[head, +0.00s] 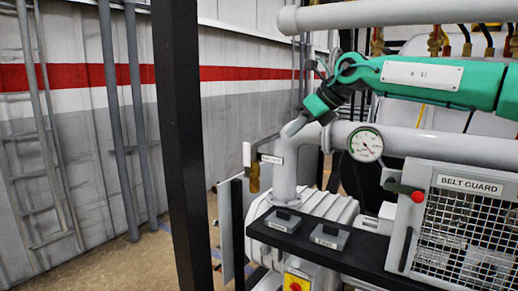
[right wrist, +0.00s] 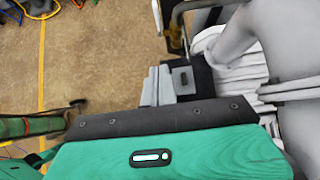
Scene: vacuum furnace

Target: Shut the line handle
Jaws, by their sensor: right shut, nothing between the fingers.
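What looks like the line handle is a small upright white lever (head: 246,154) left of the grey pipe elbow in the head view. It sits at a brass valve body (head: 253,180), with a small label plate (head: 272,159) to its right. The label is too small to read. My right gripper (head: 291,128) comes in from the upper right on the green arm. It is shut and empty, above and to the right of the lever, apart from it. In the right wrist view its closed grey fingers (right wrist: 158,86) show beyond the green wrist. My left gripper is not in view.
A grey pipe (head: 284,175) drops beside the valve. A dark shelf (head: 375,263) with two small labelled blocks, a pressure gauge (head: 365,144) and a belt guard (head: 470,235) stand to the right. A black post (head: 184,140) stands left. Open floor (right wrist: 90,60) shows in the right wrist view.

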